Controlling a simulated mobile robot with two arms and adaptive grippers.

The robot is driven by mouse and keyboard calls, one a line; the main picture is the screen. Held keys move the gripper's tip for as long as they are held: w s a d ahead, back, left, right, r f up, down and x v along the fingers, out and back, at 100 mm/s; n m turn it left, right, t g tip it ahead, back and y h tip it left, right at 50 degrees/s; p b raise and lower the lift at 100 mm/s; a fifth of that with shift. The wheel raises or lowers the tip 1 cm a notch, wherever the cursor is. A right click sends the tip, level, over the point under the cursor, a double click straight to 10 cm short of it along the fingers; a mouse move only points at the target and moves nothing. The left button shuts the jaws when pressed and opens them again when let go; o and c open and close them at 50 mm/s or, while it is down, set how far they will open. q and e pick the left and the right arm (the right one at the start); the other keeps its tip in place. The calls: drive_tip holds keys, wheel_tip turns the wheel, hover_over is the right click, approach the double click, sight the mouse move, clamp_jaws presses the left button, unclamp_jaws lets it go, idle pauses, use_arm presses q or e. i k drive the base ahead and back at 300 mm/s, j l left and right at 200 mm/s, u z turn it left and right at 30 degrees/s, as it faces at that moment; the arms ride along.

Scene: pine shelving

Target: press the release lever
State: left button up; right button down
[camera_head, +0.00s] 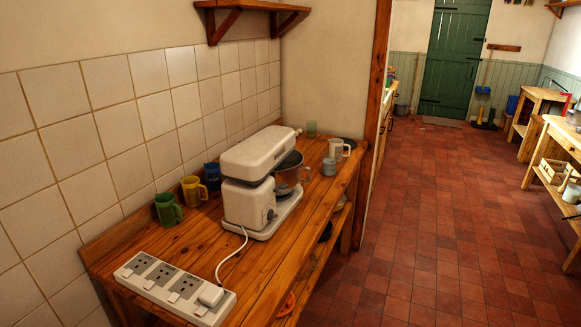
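A white stand mixer (250,180) stands on the wooden counter (215,245) against the tiled wall. Its head is level over a bowl (288,166), and its cord runs forward to a white power strip (173,288). A small dark knob or lever (271,214) shows low on the front side of the mixer's body; I cannot tell for sure that it is the release lever. Another small knob shows at the far end of the head. Neither of my grippers is in view.
Green, yellow and blue mugs (168,209) stand left of the mixer by the wall. A white mug (337,149) and a small glass stand beyond it. A wooden post (378,80) rises at the counter's far end. The red tiled floor (440,230) to the right is clear.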

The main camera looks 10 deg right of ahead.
sight(282, 186)
drive_tip(key=i+l+u, duration=0.1)
drive_tip(key=l, duration=0.25)
drive_tip(key=i+l+u, duration=0.1)
drive_tip(key=i+l, duration=0.15)
drive_tip(key=l, duration=0.15)
drive_tip(key=i+l+u, duration=0.1)
drive_tip(key=l, duration=0.25)
drive_tip(key=i+l+u, duration=0.1)
drive_tip(key=l, duration=0.3)
drive_tip(key=i, duration=0.1)
